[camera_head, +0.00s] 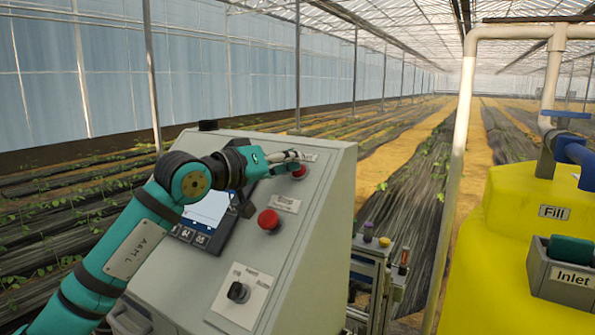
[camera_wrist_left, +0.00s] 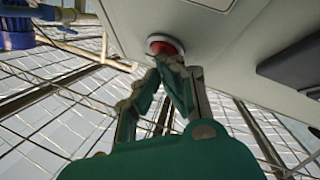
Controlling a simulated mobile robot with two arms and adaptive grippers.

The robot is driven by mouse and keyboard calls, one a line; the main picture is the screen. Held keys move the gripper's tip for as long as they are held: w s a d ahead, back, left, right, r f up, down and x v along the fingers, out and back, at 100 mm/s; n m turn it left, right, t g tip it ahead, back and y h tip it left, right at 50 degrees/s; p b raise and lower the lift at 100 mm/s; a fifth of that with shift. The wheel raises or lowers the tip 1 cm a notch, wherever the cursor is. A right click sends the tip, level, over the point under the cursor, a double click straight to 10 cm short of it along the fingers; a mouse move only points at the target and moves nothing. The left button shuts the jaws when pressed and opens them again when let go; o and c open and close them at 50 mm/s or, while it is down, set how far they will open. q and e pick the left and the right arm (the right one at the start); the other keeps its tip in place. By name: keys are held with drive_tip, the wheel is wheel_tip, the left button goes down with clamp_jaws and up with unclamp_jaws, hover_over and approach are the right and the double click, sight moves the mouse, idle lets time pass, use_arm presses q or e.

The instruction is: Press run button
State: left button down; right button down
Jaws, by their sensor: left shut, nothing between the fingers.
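The grey control panel (camera_head: 325,190) has two red round buttons on its sloped face. The upper red button (camera_head: 299,173) is partly covered by my left gripper (camera_head: 294,157). The lower red button (camera_head: 268,220) is clear, with a small label plate above it. I cannot read the labels well enough to tell which button is run. In the left wrist view my left gripper (camera_wrist_left: 168,65) is shut and empty, its fingertips at a red button (camera_wrist_left: 164,46). I cannot tell whether they touch it. My right gripper is not in view.
A screen (camera_head: 207,212) sits left of the buttons, partly behind my left arm. A black selector knob (camera_head: 238,292) is lower on the panel. A yellow tank (camera_head: 500,230) and a grey Inlet holder (camera_head: 562,280) stand at the right, beyond a white pipe (camera_head: 461,140).

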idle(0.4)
use_arm(q)
drive_tip(key=shift+s+a+r, duration=0.15)
drive_tip(key=shift+s+r, duration=0.15)
drive_tip(key=shift+r, duration=0.05)
drive_tip(key=shift+s+r, duration=0.15)
drive_tip(key=shift+a, duration=0.1)
drive_tip(key=s+r, duration=0.1)
drive_tip(key=s+a+r, duration=0.1)
drive_tip(key=r, duration=0.1)
drive_tip(key=shift+s+a+r, duration=0.35)
drive_tip(key=shift+s+a, duration=0.05)
idle(0.5)
